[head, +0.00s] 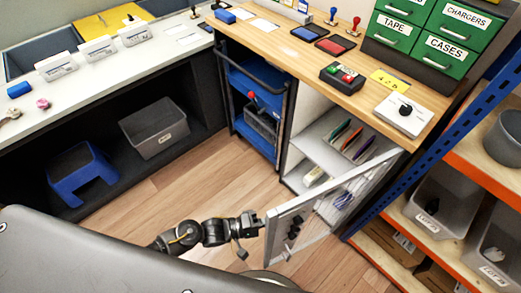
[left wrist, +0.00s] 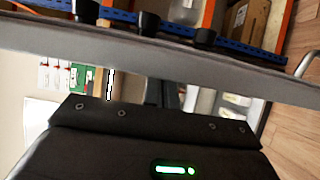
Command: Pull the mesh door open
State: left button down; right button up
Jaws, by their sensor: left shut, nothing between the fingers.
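The mesh door (head: 335,192) of the cabinet under the wooden counter stands swung out, hinged at its right end. Its light frame and free left edge reach out over the floor. My left gripper (head: 258,221) is shut and empty, right at the door's free edge; I cannot tell if it touches. In the left wrist view, a long grey bar (left wrist: 200,67), seemingly the door's frame, crosses just beyond the dark gripper body, and the fingertips are hard to make out. My right gripper is not in view.
The open cabinet shows shelves (head: 318,150) with coloured upright items. A blue-posted rack (head: 430,140) with grey bins stands close on the right. A blue trolley (head: 252,80) is left of the cabinet, and a blue stool (head: 80,178) is under the bench. The wood floor (head: 200,185) between is clear.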

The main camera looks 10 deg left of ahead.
pick_arm(q)
jog(key=shift+s+d, duration=0.2)
jog(key=shift+s, duration=0.1)
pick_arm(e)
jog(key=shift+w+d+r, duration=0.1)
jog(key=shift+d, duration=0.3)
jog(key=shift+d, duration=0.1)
pick_arm(q)
jog(key=b+v, duration=0.1)
jog(key=v, duration=0.9)
jog(key=shift+s+a, duration=0.3)
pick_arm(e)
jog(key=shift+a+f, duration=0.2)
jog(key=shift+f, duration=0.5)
